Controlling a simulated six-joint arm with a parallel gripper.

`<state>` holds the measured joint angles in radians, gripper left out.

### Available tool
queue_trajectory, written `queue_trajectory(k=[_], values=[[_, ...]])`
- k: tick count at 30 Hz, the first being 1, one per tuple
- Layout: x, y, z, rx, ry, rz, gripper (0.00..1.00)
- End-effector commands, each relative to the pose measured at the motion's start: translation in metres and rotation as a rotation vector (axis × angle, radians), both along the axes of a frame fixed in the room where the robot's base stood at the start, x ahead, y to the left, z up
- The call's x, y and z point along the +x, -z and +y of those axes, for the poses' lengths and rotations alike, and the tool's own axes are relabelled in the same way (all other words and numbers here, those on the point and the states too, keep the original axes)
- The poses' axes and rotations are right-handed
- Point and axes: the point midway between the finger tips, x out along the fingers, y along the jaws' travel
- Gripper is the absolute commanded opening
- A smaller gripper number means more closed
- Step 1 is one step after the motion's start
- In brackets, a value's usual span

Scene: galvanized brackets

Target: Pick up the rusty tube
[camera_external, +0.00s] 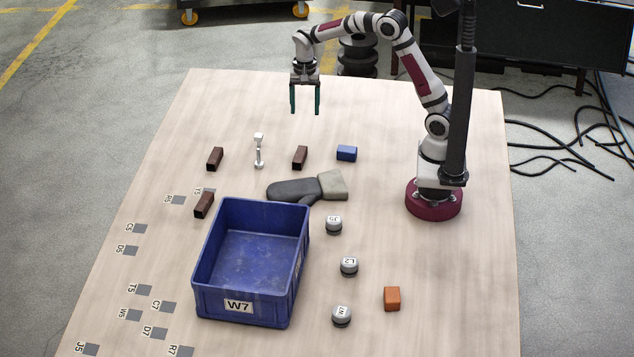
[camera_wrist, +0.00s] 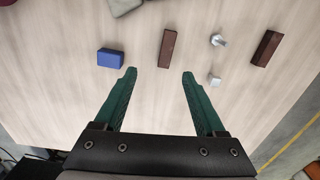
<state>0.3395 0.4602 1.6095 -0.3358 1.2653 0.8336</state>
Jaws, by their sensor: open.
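The left tube shows at the right of the wrist view (camera_wrist: 266,48). My gripper (camera_external: 305,112) has two green fingers spread apart (camera_wrist: 159,73), pointing down, empty and above the table. It touches none of the tubes.
A light metal piece (camera_external: 258,150) stands between two tubes; a blue block (camera_external: 347,153) lies to their right. A dark mitt (camera_external: 292,190), blue bin (camera_external: 238,308), several grey labelled knobs (camera_external: 349,265) and an orange block (camera_external: 392,298) are nearer the camera.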

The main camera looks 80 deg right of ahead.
Motion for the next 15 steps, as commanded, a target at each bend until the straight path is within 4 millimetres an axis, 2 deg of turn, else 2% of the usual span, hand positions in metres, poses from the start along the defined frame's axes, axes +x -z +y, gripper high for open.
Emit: queue_trajectory(k=[1,4,12,15], values=[[0.009,0.011,-0.013,-0.006,0.051,0.003,0.72],[0.018,0.025,-0.025,-0.014,0.105,0.005,0.72],[0.017,0.098,-0.024,-0.012,0.107,0.007,0.72],[0.018,0.117,-0.024,-0.013,0.106,0.006,0.72]])
